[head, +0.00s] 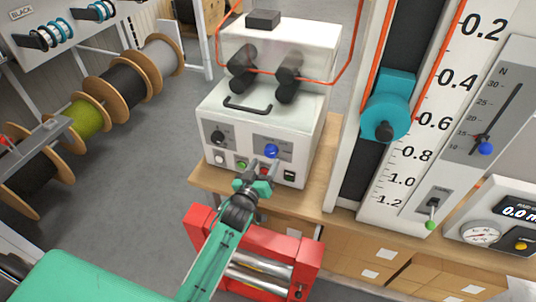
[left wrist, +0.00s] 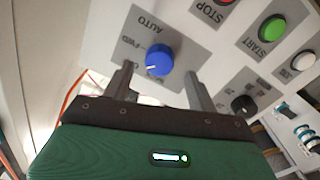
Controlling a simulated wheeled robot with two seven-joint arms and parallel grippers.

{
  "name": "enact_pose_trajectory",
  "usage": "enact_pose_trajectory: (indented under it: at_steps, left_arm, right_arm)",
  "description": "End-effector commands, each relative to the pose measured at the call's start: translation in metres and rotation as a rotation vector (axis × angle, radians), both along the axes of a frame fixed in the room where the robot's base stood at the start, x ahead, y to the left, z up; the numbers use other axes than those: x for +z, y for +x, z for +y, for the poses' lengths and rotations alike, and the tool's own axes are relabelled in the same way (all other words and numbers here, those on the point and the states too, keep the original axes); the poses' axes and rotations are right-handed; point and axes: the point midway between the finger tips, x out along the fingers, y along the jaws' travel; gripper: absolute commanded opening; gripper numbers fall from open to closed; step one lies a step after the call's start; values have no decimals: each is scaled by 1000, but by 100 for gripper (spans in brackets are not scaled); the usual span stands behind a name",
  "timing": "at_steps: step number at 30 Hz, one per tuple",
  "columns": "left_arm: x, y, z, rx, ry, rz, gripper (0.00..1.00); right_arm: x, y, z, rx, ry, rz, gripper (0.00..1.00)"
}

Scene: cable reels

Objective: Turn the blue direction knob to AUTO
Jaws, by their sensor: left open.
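The blue direction knob (head: 271,151) is on the front panel of the white machine (head: 268,118). It also shows in the left wrist view (left wrist: 159,58), on a grey label plate with AUTO printed at the upper left of the knob and FWD beside it. The knob's white mark points to the lower left in that view, not toward AUTO. My left gripper (head: 262,168) is open in front of the panel. In the left wrist view its two fingers (left wrist: 159,74) stand apart, one to each side below the knob; I cannot tell whether they touch it.
A green START button (left wrist: 273,28), a red STOP button (left wrist: 224,2) and a black knob (left wrist: 244,104) sit nearby on the panel. A red frame with rollers (head: 255,262) stands below my left arm. A teal block (head: 388,108) is on the scale column at right.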

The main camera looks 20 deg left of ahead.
Motion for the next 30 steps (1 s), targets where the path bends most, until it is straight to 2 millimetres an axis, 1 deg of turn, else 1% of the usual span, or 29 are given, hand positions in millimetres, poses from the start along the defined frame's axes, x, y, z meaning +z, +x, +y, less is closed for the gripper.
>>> enact_pose_trajectory:
  at_steps: [1,3,7,12,20,21,23,24,27,30]
  left_arm:
    - [3,9,-1,0,0,0,58]
    - [3,18,-2,0,-1,-1,58]
    - [2,31,-2,0,-1,-1,58]
    - [0,37,-3,0,-1,0,58]
    - [0,38,-3,0,-1,0,58]
    - [0,38,-3,0,-1,0,50]
    - [0,38,-3,0,-1,0,39]
    - [0,38,-3,0,-1,0,31]
    - [0,38,-3,0,0,0,14]
    - [0,37,-3,0,1,0,14]
  right_arm:
    - [5,0,2,0,2,0,0]
    - [7,0,4,0,5,1,0]
    - [10,-1,6,1,6,0,0]
    - [11,-1,5,1,6,1,0]
    - [11,-1,1,2,1,1,0]
    - [11,-1,0,2,0,1,0]
    - [11,-1,-1,2,-1,1,0]
    - [11,-1,-1,1,-1,1,0]
    - [11,-1,-3,1,-2,2,0]
    - [11,0,-3,1,-3,1,0]
